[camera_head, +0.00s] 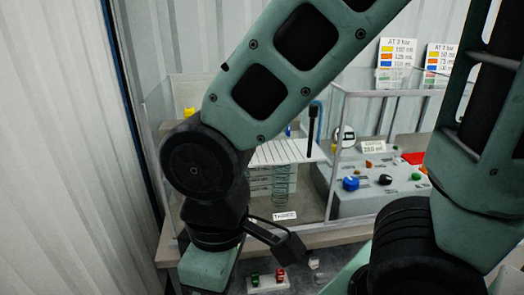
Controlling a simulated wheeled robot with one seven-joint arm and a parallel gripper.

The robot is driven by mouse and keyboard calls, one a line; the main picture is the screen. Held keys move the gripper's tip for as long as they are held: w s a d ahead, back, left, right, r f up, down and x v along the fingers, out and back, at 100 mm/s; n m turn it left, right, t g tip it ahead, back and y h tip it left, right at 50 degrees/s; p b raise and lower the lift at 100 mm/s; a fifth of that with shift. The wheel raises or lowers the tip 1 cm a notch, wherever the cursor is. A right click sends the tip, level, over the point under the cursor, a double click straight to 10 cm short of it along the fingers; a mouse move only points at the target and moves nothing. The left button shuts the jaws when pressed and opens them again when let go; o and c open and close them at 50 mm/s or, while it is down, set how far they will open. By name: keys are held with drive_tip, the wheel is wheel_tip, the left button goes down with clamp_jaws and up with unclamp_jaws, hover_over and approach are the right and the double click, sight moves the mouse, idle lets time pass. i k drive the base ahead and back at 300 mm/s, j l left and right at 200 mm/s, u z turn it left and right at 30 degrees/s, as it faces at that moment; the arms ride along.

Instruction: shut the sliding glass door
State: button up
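A glass case (336,160) with pale frame edges stands on a bench behind my arm. Clear panes show on its left part and a pale-framed pane on its right part. I cannot tell for sure which pane is the sliding door or how far it stands open. My arm crosses in front and hides much of the case. My gripper (282,243) is low in front of the case's left part, partly hidden by my wrist. One dark finger part shows, and I cannot tell whether it is open or touches the glass.
In the case are a striped white plate (283,151), a coiled spring (281,185) and a grey panel (385,190) with coloured knobs. Red and green items (268,279) sit low in front. A corrugated wall (60,150) stands left.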

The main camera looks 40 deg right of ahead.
sight(398, 93)
drive_tip(key=z, duration=1.9)
drive_tip(key=i+l+z, duration=0.35)
drive_tip(key=i+l, duration=0.2)
drive_tip(key=i, duration=0.15)
